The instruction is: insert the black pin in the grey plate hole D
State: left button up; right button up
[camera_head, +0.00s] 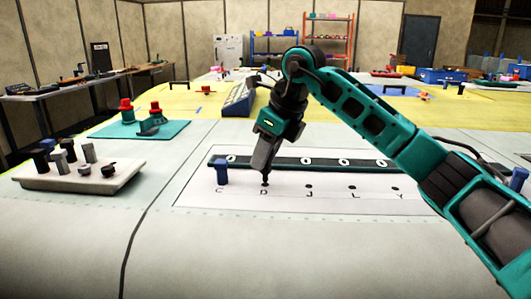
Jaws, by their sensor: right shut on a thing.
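The grey plate (330,198) lies flat in front of me, with a row of holes lettered C, D, J, L and Y. My right gripper (262,168) points down over the letter D and is shut on the black pin (265,180). Only the pin's lower part shows below the fingers. Its tip is at the spot of hole D and hides the hole, so I cannot tell whether it is in the hole or just above it. A blue pin (221,172) stands upright at C. The holes at J (308,186), L (351,187) and Y (395,188) look empty. My left gripper is not in view.
A dark green strip (285,162) with pale rings runs behind the holes. A white block (80,180) with several grey and black pins stands at left. A teal mat (178,130) with red-topped parts lies behind it. The surface in front of the plate is clear.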

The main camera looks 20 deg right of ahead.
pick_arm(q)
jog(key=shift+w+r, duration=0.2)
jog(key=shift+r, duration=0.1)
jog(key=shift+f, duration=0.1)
pick_arm(e)
jog(key=shift+f, duration=0.15)
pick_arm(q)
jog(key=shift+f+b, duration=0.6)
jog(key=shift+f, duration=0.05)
pick_arm(e)
jog(key=shift+f, duration=1.3)
jog(key=o, duration=1.1)
